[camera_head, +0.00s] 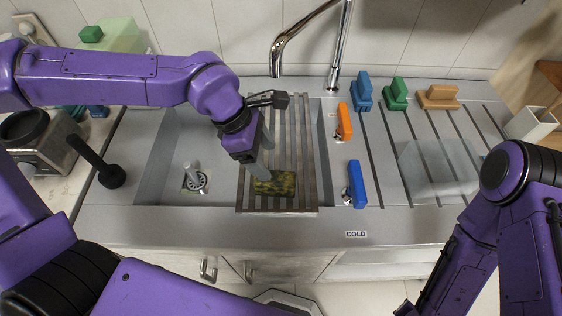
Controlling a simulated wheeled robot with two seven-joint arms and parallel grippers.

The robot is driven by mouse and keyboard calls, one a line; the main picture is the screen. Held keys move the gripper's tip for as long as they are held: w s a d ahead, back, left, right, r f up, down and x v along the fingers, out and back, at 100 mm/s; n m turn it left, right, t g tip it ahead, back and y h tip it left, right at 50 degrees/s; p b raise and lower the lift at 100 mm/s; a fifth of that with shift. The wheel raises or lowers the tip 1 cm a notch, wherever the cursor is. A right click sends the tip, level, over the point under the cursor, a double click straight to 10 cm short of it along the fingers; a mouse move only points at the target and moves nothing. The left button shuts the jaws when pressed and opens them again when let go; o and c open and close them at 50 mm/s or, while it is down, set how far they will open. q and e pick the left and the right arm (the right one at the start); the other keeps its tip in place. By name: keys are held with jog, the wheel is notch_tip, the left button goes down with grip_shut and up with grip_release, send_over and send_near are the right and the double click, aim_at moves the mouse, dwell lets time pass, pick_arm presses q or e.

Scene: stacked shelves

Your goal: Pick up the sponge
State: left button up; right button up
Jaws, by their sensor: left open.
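The sponge (278,184) is a small, mottled yellow-green and dark block. It lies flat on the slatted metal rack (305,150) over the sink, near the rack's front end. My left gripper (262,172) reaches down from the left arm with its fingers at the sponge's left end. The left gripper is open; whether a finger touches the sponge is hard to tell. My right arm is at the right edge, and its gripper is not clearly visible.
The sink basin (165,165) is left of the rack. An orange tap handle (344,122) and a blue tap handle (357,185) stand right of it. A chrome faucet (338,50) rises behind. A clear container (430,165) sits on the grooved drainboard at right.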

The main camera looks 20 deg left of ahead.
aim_at(278, 183)
pick_arm(q)
jog(key=f, duration=0.1)
jog(key=s+d+f, duration=0.1)
jog(key=f, duration=0.1)
jog(key=shift+s+d+f, duration=0.25)
jog(key=shift+s+f, duration=0.05)
jog(key=x, duration=0.3)
jog(key=w+x, duration=0.1)
jog(key=x, duration=0.1)
jog(key=shift+a+f+p, duration=0.15)
jog(key=shift+f+p, duration=0.15)
jog(key=shift+f, duration=0.1)
jog(key=shift+s, duration=0.2)
jog(key=shift+f, duration=0.2)
jog(key=c, duration=1)
